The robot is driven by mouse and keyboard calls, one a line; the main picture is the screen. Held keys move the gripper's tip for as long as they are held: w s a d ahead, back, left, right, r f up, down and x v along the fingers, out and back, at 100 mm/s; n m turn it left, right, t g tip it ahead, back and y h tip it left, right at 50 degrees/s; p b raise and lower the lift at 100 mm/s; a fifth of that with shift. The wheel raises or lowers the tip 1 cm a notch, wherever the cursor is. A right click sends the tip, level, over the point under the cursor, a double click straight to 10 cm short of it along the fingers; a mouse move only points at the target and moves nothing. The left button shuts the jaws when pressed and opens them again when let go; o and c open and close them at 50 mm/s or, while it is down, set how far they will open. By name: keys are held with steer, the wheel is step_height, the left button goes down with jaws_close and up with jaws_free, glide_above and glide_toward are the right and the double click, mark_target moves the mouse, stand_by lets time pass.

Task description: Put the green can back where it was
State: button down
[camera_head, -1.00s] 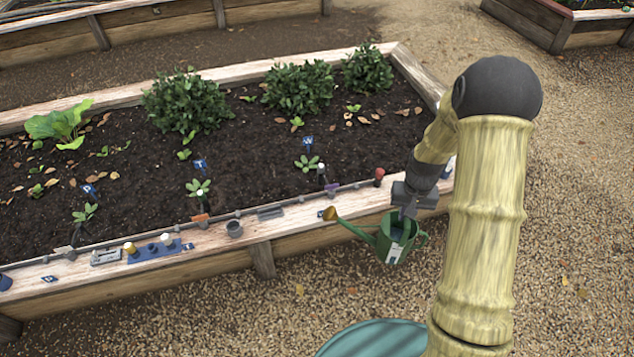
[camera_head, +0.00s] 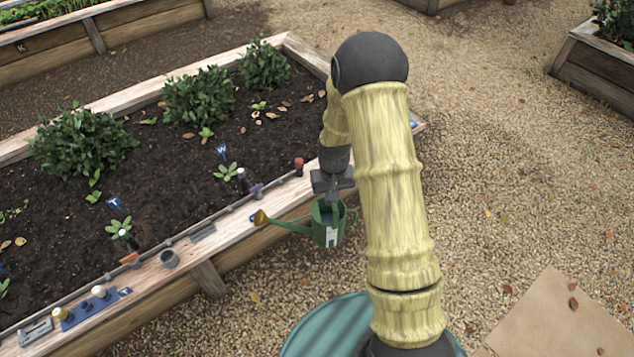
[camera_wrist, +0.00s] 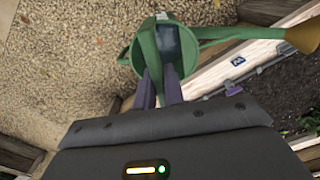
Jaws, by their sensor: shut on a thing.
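The green can (camera_head: 326,232) is a small watering can with a long spout ending in a brass-coloured rose. It hangs upright in front of the raised bed's near wooden edge, above the gravel. My gripper (camera_head: 328,196) is above it and shut on it. In the wrist view the can (camera_wrist: 143,48) is at the top, with my gripper's fingers (camera_wrist: 160,85) at its near side; the exact part gripped is hard to make out. The spout points left in the head view, towards the bed's ledge (camera_head: 232,238).
A teal round surface (camera_head: 325,330) is at the bottom. Gravel at right is open, with a flat tan slab (camera_head: 560,318).

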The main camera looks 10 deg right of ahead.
mark_target(335, 226)
steer(key=f+p, duration=0.1)
steer(key=p, duration=0.3)
steer(key=shift+s, duration=0.3)
steer(key=f+p, duration=0.1)
steer(key=p, duration=0.1)
steer(key=s+p, duration=0.1)
steer(key=p, duration=0.1)
steer(key=shift+s+f, duration=0.2)
steer(key=shift+f, duration=0.15)
steer(key=s+f+p, duration=0.1)
steer(key=p, duration=0.2)
steer(key=s+f+p, duration=0.1)
steer(key=s+p, duration=0.1)
steer(key=p, duration=0.1)
steer(key=shift+s+f+p, duration=0.2)
steer(key=shift+s+p, duration=0.05)
steer(key=shift+p, duration=0.05)
steer(key=shift+s+f, duration=0.3)
steer(key=shift+f, duration=0.15)
steer(key=shift+a, duration=0.15)
